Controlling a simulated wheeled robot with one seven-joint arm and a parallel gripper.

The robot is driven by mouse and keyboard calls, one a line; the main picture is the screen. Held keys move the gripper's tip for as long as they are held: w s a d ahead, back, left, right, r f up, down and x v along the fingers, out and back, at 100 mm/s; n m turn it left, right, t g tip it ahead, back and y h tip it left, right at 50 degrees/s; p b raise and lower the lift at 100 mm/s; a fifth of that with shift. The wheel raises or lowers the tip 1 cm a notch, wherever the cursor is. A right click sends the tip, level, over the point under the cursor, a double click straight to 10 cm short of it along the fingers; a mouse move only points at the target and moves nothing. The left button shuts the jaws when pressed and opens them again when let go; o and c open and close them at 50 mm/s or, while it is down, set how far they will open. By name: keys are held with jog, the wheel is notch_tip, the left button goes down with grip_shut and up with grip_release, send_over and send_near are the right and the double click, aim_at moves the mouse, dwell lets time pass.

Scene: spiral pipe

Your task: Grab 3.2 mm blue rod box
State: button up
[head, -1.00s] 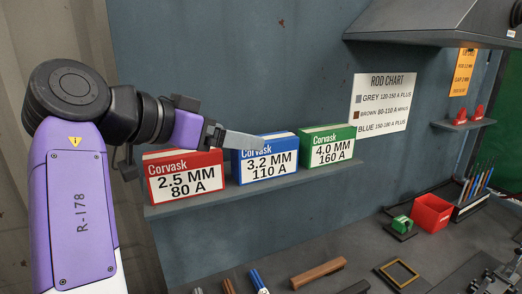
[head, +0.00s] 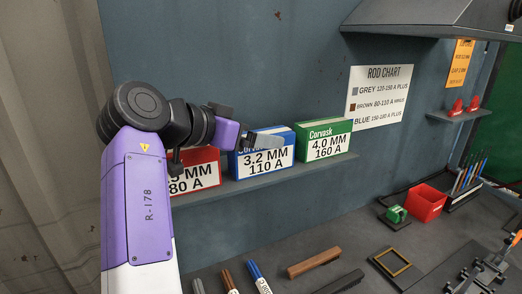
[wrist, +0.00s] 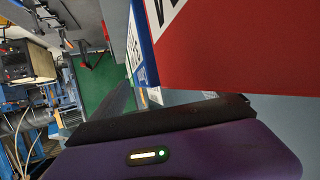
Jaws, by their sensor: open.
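The blue 3.2 mm rod box (head: 266,161) stands on the wall shelf between the red 2.5 mm box (head: 203,177) and the green 4.0 mm box (head: 325,142). My gripper (head: 264,142) is open, in front of the blue box's upper part, and covers some of its brand name. Whether it touches the box cannot be told. In the wrist view the red box (wrist: 235,50) fills the upper right, with the blue box (wrist: 142,45) beside it on the left.
The shelf (head: 290,176) is narrow and fixed to the grey wall. A dark hood (head: 430,25) overhangs at the upper right.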

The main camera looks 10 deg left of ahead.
jog(key=shift+f, duration=0.1)
grip_shut()
dwell(0.3)
